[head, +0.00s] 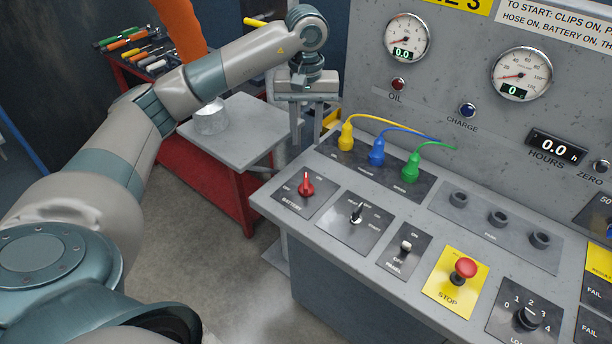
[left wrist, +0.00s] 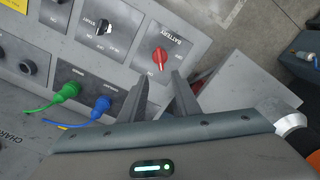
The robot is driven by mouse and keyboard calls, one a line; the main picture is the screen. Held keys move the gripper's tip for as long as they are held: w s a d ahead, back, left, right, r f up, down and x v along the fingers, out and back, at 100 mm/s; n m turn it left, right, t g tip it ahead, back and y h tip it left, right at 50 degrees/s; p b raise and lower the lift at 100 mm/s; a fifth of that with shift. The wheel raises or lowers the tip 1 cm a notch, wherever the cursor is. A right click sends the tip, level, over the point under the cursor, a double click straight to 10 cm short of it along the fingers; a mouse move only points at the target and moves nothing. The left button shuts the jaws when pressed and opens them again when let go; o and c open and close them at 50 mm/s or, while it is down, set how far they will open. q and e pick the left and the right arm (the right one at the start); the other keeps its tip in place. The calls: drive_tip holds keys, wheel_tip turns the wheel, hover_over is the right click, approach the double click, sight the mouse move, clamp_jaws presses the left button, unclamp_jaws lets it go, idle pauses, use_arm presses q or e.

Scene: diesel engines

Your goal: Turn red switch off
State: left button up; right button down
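The red switch (head: 306,186) is a rotary knob on a grey plate marked BATTERY, at the left end of the sloping console. OFF is printed left of it and ON right of it; I cannot tell for sure which it points to. My left gripper (head: 315,122) is open and empty, above and behind the switch, apart from it. In the left wrist view the red switch (left wrist: 160,58) shows ahead of the fingertips of my left gripper (left wrist: 161,80), roughly in line with the gap between them. My right gripper is not in view.
Yellow, blue and green plugs (head: 377,152) with cables stand close to the left gripper on the console. A black start switch (head: 356,212) and red stop button (head: 465,268) are nearby. A grey-topped table (head: 240,135) and red tool cart (head: 130,75) stand to the left.

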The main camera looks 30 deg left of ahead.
sight(306, 180)
use_arm(q)
wheel_tip(306, 180, down, 14)
drive_tip(key=p, duration=0.5)
drive_tip(key=shift+r, duration=0.2)
drive_tip(key=shift+f, duration=0.65)
clamp_jaws()
